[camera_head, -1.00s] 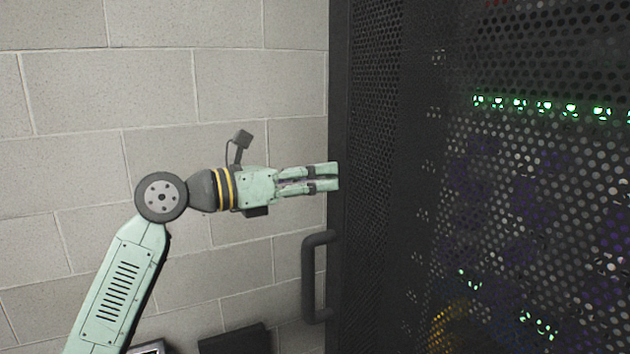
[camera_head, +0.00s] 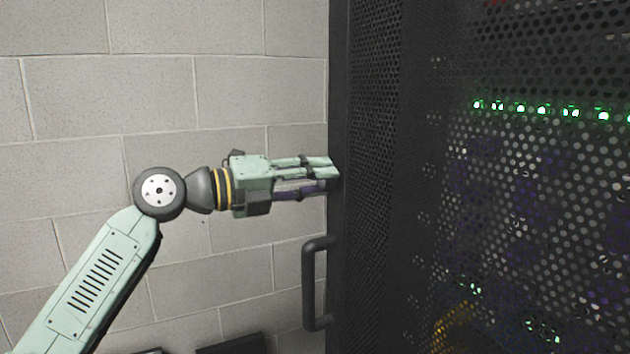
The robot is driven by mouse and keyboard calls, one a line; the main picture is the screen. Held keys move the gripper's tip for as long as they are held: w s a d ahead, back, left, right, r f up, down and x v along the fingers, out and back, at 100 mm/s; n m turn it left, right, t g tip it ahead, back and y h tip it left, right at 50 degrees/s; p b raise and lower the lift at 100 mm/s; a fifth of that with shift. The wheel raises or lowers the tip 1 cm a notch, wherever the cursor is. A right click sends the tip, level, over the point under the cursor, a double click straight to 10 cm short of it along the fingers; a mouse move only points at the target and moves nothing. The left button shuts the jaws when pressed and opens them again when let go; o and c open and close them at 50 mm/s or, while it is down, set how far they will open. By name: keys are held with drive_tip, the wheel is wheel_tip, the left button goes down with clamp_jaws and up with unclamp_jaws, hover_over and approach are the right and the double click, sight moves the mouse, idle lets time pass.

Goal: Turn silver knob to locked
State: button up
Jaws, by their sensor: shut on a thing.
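My gripper (camera_head: 330,173) reaches in from the left, with its fingertips at the left edge of the dark rack door (camera_head: 366,200). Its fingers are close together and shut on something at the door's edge. The silver knob itself cannot be made out; the fingertips hide that spot. Whether the knob stands at locked cannot be seen.
A dark bar handle (camera_head: 308,285) sticks out from the door's left edge, just below my gripper. A grey block wall (camera_head: 110,90) stands behind my arm. Green lights (camera_head: 541,110) show through the perforated door. Dark objects (camera_head: 240,344) lie at the bottom edge.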

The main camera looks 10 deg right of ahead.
drive_tip(key=shift+r+n, duration=0.1)
drive_tip(key=shift+n, duration=1.5)
drive_tip(key=o, duration=1.1)
drive_tip(key=shift+o, duration=0.2)
drive_tip(key=shift+a, duration=0.15)
drive_tip(key=v, duration=1.1)
drive_tip(key=shift+a, duration=0.4)
